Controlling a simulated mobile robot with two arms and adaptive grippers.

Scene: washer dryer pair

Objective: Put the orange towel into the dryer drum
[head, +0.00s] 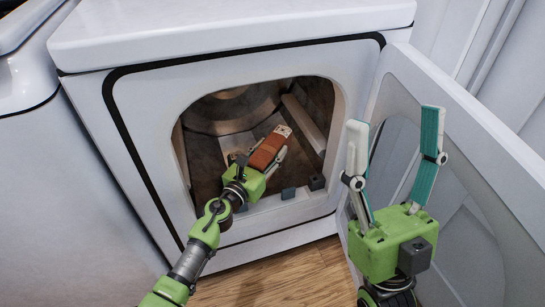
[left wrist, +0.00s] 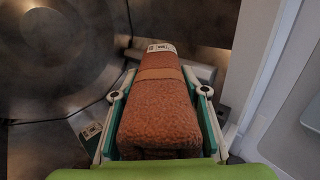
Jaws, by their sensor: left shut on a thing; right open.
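The orange towel (head: 268,149) is a folded bundle with a band and a pale tag at its far end. My left gripper (head: 262,160) is shut on it and holds it inside the dryer opening. In the left wrist view the towel (left wrist: 160,105) lies between the two fingers of the left gripper (left wrist: 158,110). The dryer drum (head: 236,108) is behind it, and its round metal back also shows in the left wrist view (left wrist: 50,55). My right gripper (head: 398,160) is open and empty, in front of the open dryer door (head: 480,150).
The white dryer (head: 240,30) has its door swung open to the right. A second white appliance (head: 50,190) stands at the left. The opening's lower rim (head: 270,217) lies below my left gripper. Wood floor (head: 290,275) shows in front.

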